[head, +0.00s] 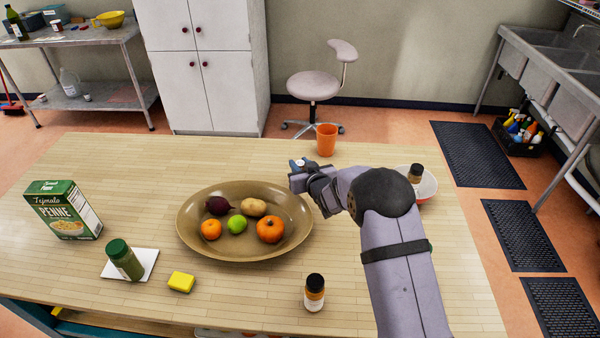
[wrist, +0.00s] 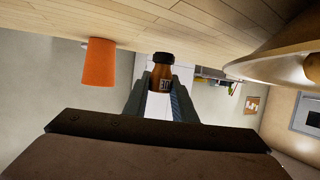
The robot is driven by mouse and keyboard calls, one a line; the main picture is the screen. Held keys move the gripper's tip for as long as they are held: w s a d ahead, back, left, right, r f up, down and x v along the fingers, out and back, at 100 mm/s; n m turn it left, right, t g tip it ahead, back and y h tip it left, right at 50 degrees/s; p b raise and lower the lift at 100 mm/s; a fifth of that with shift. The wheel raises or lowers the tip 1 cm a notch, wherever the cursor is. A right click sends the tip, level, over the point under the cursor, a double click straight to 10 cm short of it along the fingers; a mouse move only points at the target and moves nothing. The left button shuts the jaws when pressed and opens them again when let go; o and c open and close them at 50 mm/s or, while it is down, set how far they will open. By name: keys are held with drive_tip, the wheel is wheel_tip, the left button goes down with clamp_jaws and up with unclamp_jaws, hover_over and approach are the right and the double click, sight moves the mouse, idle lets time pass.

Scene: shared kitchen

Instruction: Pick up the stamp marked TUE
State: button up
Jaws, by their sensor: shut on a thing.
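My gripper (wrist: 160,95) is shut on a small brown stamp (wrist: 161,76), seen between the fingertips in the wrist view. That view is upside down: the stamp's black end points toward the table. Its small dark label carries pale letters that appear inverted and fit TUE, though I cannot read them all clearly. I cannot tell whether the stamp touches the table.
The orange cup (head: 326,140) also shows in the wrist view (wrist: 99,63). The brown dish (head: 190,232) holds fruit and vegetables. A penne box (head: 65,210), green jar (head: 124,260), yellow block (head: 181,282) and amber bottle (head: 314,292) stand around it. A bowl (head: 428,189) sits right of my arm.

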sight(300, 163)
wheel_tip(300, 163, up, 7)
drive_tip(key=shift+r+b, duration=0.1)
drive_tip(key=shift+b, duration=0.7)
